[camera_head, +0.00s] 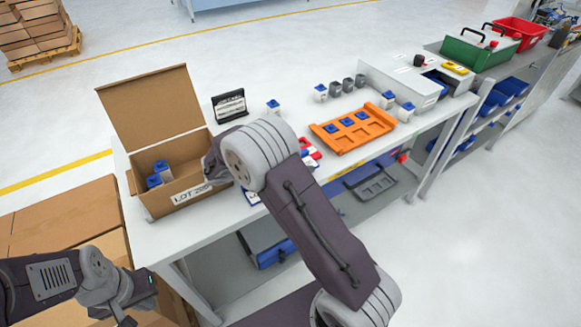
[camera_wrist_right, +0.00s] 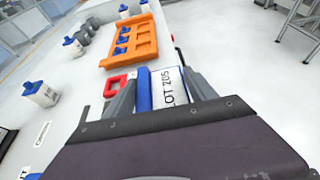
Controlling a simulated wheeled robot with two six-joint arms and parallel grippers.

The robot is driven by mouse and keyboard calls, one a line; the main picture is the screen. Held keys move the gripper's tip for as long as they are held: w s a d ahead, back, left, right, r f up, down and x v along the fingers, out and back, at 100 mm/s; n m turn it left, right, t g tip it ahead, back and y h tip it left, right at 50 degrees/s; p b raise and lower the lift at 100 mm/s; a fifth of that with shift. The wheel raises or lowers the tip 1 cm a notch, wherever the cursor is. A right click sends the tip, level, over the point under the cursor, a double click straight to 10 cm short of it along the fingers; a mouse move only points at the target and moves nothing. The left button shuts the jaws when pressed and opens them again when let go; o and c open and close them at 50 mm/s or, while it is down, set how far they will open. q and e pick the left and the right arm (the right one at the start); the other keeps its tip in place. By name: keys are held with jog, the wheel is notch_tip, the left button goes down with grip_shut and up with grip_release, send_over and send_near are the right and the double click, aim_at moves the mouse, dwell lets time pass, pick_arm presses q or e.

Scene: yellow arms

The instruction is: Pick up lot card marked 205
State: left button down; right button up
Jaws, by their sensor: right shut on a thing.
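The lot card (camera_wrist_right: 170,88), white with a blue edge and printed "LOT 205", is between the fingers of my right gripper (camera_wrist_right: 165,92) in the right wrist view. The gripper is shut on it. In the head view my right arm hides most of that gripper. My left gripper (camera_head: 126,319) is at the bottom left, low beside the cardboard boxes and partly cut off by the frame; its jaw state is unclear.
An open cardboard box (camera_head: 175,187) with blue-topped items and a lot label stands at the table's left. A black sign (camera_head: 229,105) is behind it. An orange tray (camera_head: 352,130) and a red item (camera_wrist_right: 116,84) lie beyond the gripper. Several blue-capped bottles stand behind.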

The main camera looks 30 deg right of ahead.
jog(key=s+d+r, duration=0.5)
jog(key=s+d, duration=0.1)
jog(key=d, duration=0.1)
jog(key=shift+s+d+r, duration=0.15)
jog(key=shift+r, duration=0.2)
